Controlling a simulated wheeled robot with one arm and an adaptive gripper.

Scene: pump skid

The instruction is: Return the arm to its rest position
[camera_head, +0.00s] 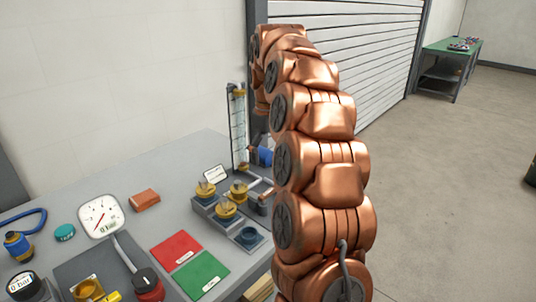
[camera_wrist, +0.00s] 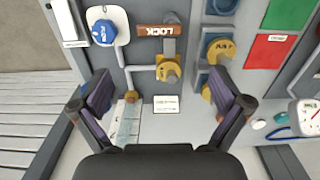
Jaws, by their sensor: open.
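My gripper (camera_wrist: 161,90) is open in the wrist view, with its two dark fingers spread wide and nothing between them. It hangs above the bench's back part, over yellow knobs and a white label card. My copper-coloured arm (camera_head: 322,165) rises through the middle of the head view and bends over at the top, away from the camera. In the head view my gripper is hidden behind the arm.
The grey bench (camera_head: 150,175) carries a gauge (camera_head: 100,216), red pad (camera_head: 177,250), green pad (camera_head: 203,275) and several yellow knobs (camera_head: 224,206). A blue knob (camera_wrist: 104,32) and brown LOCK bar (camera_wrist: 158,31) lie below my gripper. Open floor lies right.

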